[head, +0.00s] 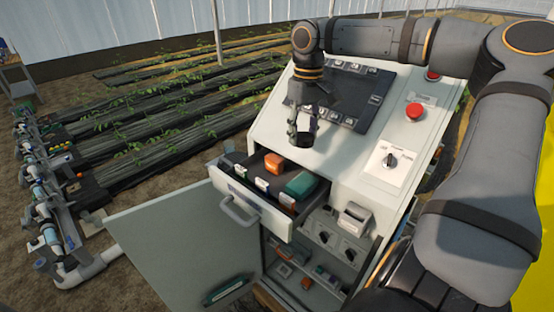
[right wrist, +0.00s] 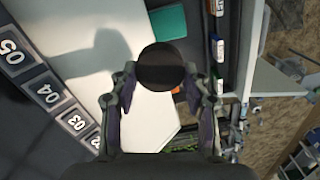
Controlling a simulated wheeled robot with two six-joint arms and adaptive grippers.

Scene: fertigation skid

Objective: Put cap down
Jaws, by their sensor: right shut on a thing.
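My right gripper (head: 304,138) hangs over the sloped panel of the cabinet, just behind the open drawer (head: 247,199). In the right wrist view its two fingers (right wrist: 158,88) are shut on a dark round cap (right wrist: 161,66). The cap is held above a pale surface. In the head view the cap is mostly hidden by the gripper and too small to make out. The drawer holds an orange item (head: 274,164), a green item (head: 301,184) and small labelled pieces. My left gripper is not in view.
The dark screen (head: 345,93) has labelled keys around it. A red button (head: 414,111) and a rotary switch (head: 389,160) sit to the right. The cabinet door (head: 180,245) stands open at lower left. Pipework (head: 45,215) runs along the far left.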

